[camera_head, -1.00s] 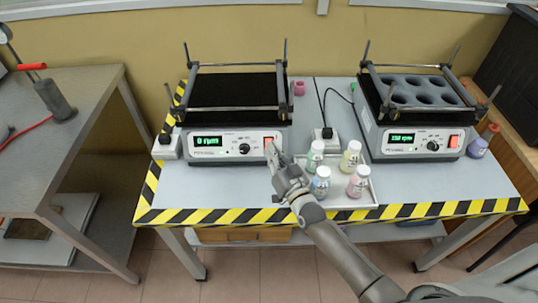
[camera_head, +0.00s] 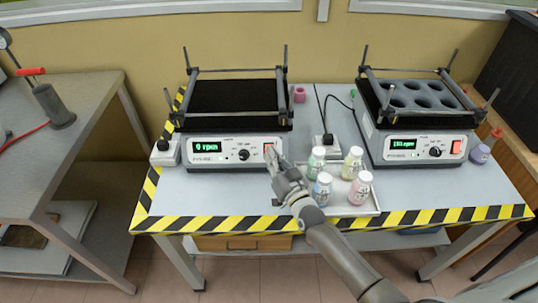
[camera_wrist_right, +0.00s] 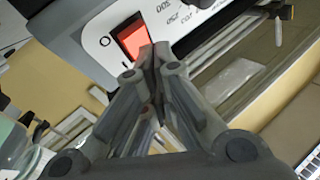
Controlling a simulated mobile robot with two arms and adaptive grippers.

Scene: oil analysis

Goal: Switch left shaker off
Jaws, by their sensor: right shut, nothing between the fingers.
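The left shaker (camera_head: 215,164) stands at the back left of the table, with a black top inside a rod frame. Its green display (camera_head: 207,147) reads 0 rpm. Its red rocker switch (camera_head: 268,149) is at the right end of the front panel and looks lit in the right wrist view (camera_wrist_right: 132,38). My right gripper (camera_head: 272,153) is shut and empty, with its fingertips at the switch's lower edge; in the right wrist view the closed tips (camera_wrist_right: 154,52) overlap the switch's lower right corner. I cannot tell whether they touch it. My left gripper is not in view.
The right shaker (camera_head: 415,160) has a lit display and a holed top. A white tray (camera_head: 340,208) with several capped bottles stands right of my right gripper. Black-yellow tape (camera_head: 215,223) marks the table's front edge. A grey bench (camera_head: 60,150) stands at the left.

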